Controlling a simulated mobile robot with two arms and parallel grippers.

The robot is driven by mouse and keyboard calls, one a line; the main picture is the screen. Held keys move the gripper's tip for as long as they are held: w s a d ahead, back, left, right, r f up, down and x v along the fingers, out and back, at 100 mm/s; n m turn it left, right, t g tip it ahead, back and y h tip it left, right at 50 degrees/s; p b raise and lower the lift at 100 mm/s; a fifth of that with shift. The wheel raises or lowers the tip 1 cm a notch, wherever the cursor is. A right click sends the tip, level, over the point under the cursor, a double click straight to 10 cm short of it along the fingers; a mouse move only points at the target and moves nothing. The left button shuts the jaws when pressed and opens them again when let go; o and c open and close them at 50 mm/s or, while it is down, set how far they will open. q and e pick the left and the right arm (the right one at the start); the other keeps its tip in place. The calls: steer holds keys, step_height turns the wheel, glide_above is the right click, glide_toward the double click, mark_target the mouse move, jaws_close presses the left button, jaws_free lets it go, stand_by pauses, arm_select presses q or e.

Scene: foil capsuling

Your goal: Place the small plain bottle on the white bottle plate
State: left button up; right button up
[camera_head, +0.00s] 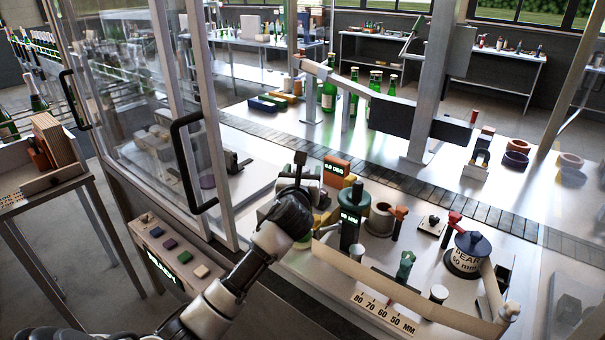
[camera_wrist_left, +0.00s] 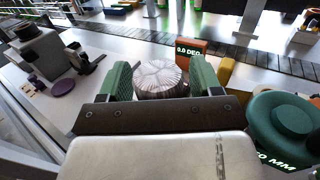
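My left gripper (camera_head: 300,185) hangs over the left part of the bench, among the small fixtures in the head view. In the left wrist view its green fingers (camera_wrist_left: 162,80) stand on both sides of a round dark object with a pale pleated top (camera_wrist_left: 160,76). The fingers lie close against its sides in that view; I cannot tell if they grip it. Its lower part is hidden behind the gripper body. I cannot tell whether it is the small plain bottle. I cannot pick out the white bottle plate for sure. My right gripper is not in view.
An orange block reading 0.0 DEG (camera_head: 336,168) and a dark green post with a lit MM display (camera_head: 351,214) stand close to the left gripper. A dark-topped round fixture (camera_head: 467,254) is farther right. Green bottles (camera_head: 328,97) stand behind the conveyor. A glass door (camera_head: 140,100) stands left.

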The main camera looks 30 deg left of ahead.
arm_select(q)
steer(key=b+v, duration=0.2)
steer(key=v, duration=1)
